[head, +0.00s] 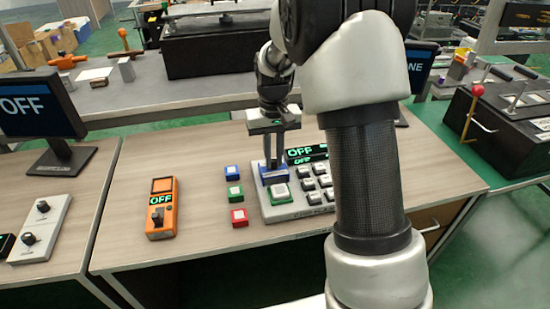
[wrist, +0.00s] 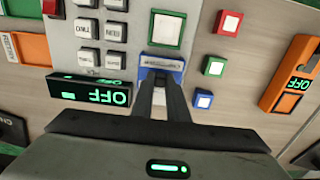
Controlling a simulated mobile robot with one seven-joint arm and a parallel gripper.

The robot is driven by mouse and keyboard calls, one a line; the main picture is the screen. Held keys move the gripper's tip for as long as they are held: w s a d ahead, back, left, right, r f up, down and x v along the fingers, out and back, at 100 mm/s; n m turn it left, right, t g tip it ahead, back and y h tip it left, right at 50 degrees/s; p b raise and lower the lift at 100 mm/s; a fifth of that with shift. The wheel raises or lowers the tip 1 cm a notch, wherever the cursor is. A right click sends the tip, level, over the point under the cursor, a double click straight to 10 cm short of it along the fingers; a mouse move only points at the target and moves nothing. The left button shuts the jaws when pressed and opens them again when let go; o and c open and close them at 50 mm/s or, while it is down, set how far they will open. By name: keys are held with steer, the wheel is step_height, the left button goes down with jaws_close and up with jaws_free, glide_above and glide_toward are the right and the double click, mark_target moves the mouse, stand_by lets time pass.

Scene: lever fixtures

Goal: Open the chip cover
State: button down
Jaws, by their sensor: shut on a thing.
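A light grey keypad panel (head: 297,210) lies on the wooden table. It carries a square green-framed chip socket (head: 280,192), which also shows in the wrist view (wrist: 167,30). A blue piece (head: 273,177) borders the socket and looks to be the chip cover; it also shows in the wrist view (wrist: 162,64). My gripper (head: 274,164) points down at the blue piece. In the wrist view my fingertips (wrist: 160,78) are close together and shut on its edge. The fingers hide part of it. How far the cover is tilted I cannot tell.
A display (head: 301,152) reading OFF sits behind the keypad keys (head: 315,183). Blue, green (head: 235,193) and red buttons stand left of the panel, then an orange switch box (head: 162,207). The table between these is clear. My arm hides the panel's right side.

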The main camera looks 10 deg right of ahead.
mark_target(274, 160)
steer(key=c, duration=1.7)
jaws_free()
steer(key=shift+r, duration=0.1)
step_height(274, 160, up, 17)
steer(key=p, duration=0.4)
steer(key=shift+r, duration=0.15)
steer(key=s+r+t, duration=0.3)
steer(key=s+r, duration=0.4)
steer(key=s, duration=0.6)
steer(key=s+f+t+p, duration=0.1)
steer(key=s+f+t, duration=0.15)
steer(key=s, duration=1.05)
steer(key=r+p, duration=1.6)
steer(key=r, duration=0.1)
steer(key=shift+w, duration=0.3)
